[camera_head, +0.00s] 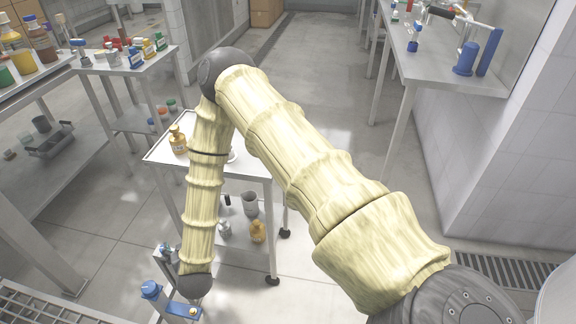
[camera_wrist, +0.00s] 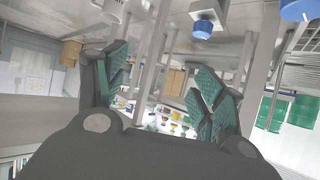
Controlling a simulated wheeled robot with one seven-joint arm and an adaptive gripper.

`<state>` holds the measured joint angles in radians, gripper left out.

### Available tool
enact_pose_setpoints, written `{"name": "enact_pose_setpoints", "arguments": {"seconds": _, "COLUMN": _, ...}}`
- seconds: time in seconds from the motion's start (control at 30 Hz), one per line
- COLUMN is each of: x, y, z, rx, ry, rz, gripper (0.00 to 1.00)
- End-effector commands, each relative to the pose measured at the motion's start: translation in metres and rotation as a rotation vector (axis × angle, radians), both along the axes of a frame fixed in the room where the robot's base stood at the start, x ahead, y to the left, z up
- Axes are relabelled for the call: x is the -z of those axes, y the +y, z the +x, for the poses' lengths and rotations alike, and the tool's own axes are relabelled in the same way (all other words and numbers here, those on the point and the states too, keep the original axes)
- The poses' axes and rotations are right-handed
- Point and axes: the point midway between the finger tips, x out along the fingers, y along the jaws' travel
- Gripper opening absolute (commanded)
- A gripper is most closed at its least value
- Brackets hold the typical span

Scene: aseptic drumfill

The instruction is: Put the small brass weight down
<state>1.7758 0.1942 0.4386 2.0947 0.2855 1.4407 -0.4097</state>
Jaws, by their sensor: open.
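My gripper (camera_wrist: 160,82) is open in the wrist view, its two fingers with green ribbed pads standing well apart. I see nothing held between the pads. In the head view my arm bends down and its end is by the lower left, where the gripper itself cannot be made out. A small brass-coloured spot (camera_head: 193,311) shows there on a blue piece (camera_head: 178,307), just below the dark end of my arm. It may be the brass weight, but it is too small to be sure. No brass weight can be made out in the wrist view.
A white-topped cart (camera_head: 255,170) stands behind my arm, with an amber bottle (camera_head: 178,139) on top and vessels below. A bench with bottles (camera_head: 125,62) is at left, another bench (camera_head: 455,75) at right. A blue-capped item (camera_head: 151,289) stands at lower left.

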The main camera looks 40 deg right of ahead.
Motion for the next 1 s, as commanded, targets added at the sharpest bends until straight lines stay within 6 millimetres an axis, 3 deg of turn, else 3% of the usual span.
{"name": "enact_pose_setpoints", "arguments": {"seconds": 0.1, "x": 0.052, "y": -0.008, "z": -0.077, "rx": -0.106, "ry": 0.218, "rz": 0.047, "gripper": 0.69}}
{"name": "enact_pose_setpoints", "arguments": {"seconds": 0.2, "x": 0.084, "y": -0.022, "z": -0.145, "rx": -0.158, "ry": 0.411, "rz": 0.081, "gripper": 0.69}}
{"name": "enact_pose_setpoints", "arguments": {"seconds": 0.3, "x": 0.103, "y": -0.043, "z": -0.215, "rx": -0.183, "ry": 0.605, "rz": 0.101, "gripper": 0.69}}
{"name": "enact_pose_setpoints", "arguments": {"seconds": 0.4, "x": 0.110, "y": -0.067, "z": -0.279, "rx": -0.180, "ry": 0.782, "rz": 0.110, "gripper": 0.69}}
{"name": "enact_pose_setpoints", "arguments": {"seconds": 0.5, "x": 0.108, "y": -0.087, "z": -0.328, "rx": -0.165, "ry": 0.917, "rz": 0.114, "gripper": 0.69}}
{"name": "enact_pose_setpoints", "arguments": {"seconds": 0.6, "x": 0.104, "y": -0.100, "z": -0.360, "rx": -0.148, "ry": 1.006, "rz": 0.112, "gripper": 0.69}}
{"name": "enact_pose_setpoints", "arguments": {"seconds": 0.7, "x": 0.101, "y": -0.107, "z": -0.375, "rx": -0.139, "ry": 1.050, "rz": 0.111, "gripper": 0.69}}
{"name": "enact_pose_setpoints", "arguments": {"seconds": 1.0, "x": 0.100, "y": -0.108, "z": -0.378, "rx": -0.136, "ry": 1.060, "rz": 0.112, "gripper": 0.69}}
